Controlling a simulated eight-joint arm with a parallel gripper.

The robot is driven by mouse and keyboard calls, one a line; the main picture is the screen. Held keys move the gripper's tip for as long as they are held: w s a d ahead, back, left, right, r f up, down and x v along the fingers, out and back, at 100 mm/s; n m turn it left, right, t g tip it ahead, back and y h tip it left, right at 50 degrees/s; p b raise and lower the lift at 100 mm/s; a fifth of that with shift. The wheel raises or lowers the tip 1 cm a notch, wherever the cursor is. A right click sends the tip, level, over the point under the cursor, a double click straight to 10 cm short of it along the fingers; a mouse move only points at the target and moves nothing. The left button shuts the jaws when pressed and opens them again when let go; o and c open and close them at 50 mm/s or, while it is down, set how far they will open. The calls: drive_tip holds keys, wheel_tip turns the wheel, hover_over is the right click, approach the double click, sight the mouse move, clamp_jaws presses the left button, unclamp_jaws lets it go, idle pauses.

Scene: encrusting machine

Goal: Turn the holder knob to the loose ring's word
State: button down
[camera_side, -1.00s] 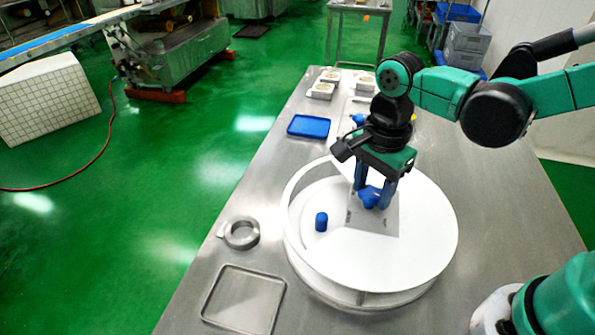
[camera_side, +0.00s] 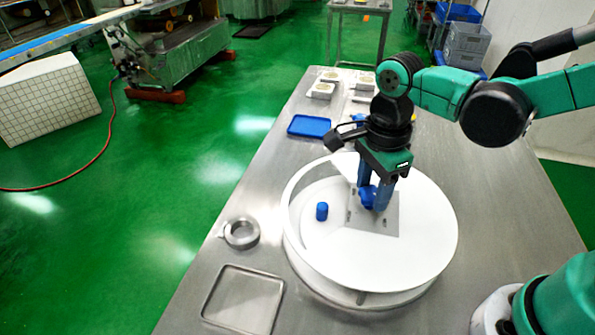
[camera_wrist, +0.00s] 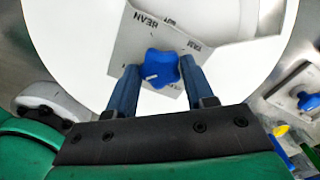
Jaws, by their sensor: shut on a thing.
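A blue lobed knob (camera_side: 367,196) sits on a grey holder plate (camera_side: 391,222) in the round white drum. My gripper (camera_side: 374,199) points down with its blue fingers shut on the knob. In the wrist view the fingers lie on both sides of the knob (camera_wrist: 160,69), and its white mark points left. The plate carries printed words there, upside down: "BEAN" and what looks like "YAM"; others are partly hidden or unclear. A loose metal ring (camera_side: 241,233) lies on the steel table left of the drum; I cannot read any word on it.
A steel tray (camera_side: 243,298) lies at the front left and a blue tray (camera_side: 310,126) behind the drum. Small boxes (camera_side: 321,90) stand at the far end. The table's right side is clear.

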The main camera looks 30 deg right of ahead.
idle(0.3)
drive_tip(key=shift+c, duration=1.6)
unclamp_jaws()
drive_tip(key=shift+r, duration=2.85)
